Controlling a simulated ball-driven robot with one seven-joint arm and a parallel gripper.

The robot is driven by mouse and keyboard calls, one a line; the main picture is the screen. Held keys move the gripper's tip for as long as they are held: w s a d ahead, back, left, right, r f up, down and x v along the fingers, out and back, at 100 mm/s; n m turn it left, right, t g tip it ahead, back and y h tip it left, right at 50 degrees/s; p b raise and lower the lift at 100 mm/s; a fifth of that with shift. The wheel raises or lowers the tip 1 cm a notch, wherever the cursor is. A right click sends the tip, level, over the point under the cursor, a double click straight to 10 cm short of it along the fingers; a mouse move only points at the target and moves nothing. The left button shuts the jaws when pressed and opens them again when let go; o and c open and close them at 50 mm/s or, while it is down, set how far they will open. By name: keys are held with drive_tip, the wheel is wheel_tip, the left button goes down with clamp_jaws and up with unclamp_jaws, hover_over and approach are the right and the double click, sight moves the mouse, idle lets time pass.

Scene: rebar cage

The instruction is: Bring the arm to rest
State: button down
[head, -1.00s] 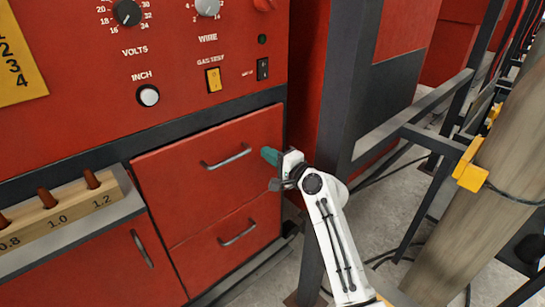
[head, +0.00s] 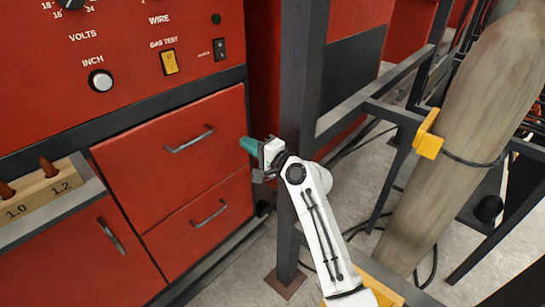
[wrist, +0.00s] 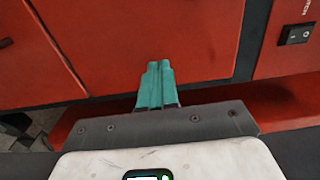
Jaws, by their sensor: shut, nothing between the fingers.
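My gripper (head: 246,144) is at the end of my white arm, near the right edge of the upper red drawer (head: 170,140). Its teal fingers are together with nothing between them. The wrist view shows the same teal fingers (wrist: 155,84) side by side, with red cabinet panels behind them. I cannot tell exactly how far the fingertips are from the cabinet front.
A dark steel post (head: 299,120) stands just right of and behind the arm. A lower drawer (head: 205,215) and a wooden block of pegs (head: 45,195) are at left. Cables lie on the concrete floor.

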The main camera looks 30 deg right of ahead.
drive_tip(key=v, duration=0.8)
drive_tip(key=s+a+f+n+g+h, duration=0.3)
drive_tip(key=s+f+n+g, duration=0.6)
drive_tip(key=s+f, duration=0.95)
drive_tip(key=s+d+f+n+g+h, duration=0.1)
drive_tip(key=s+f+n+g, duration=0.1)
drive_tip(key=s, duration=0.9)
drive_tip(key=s+d+f+n+g+h, duration=0.1)
drive_tip(key=s+g, duration=0.4)
drive_tip(key=s, duration=0.6)
drive_tip(key=shift+s+f+n+h+b, duration=0.2)
drive_tip(key=shift+f+n+h+b, duration=0.3)
drive_tip(key=shift+n, duration=0.5)
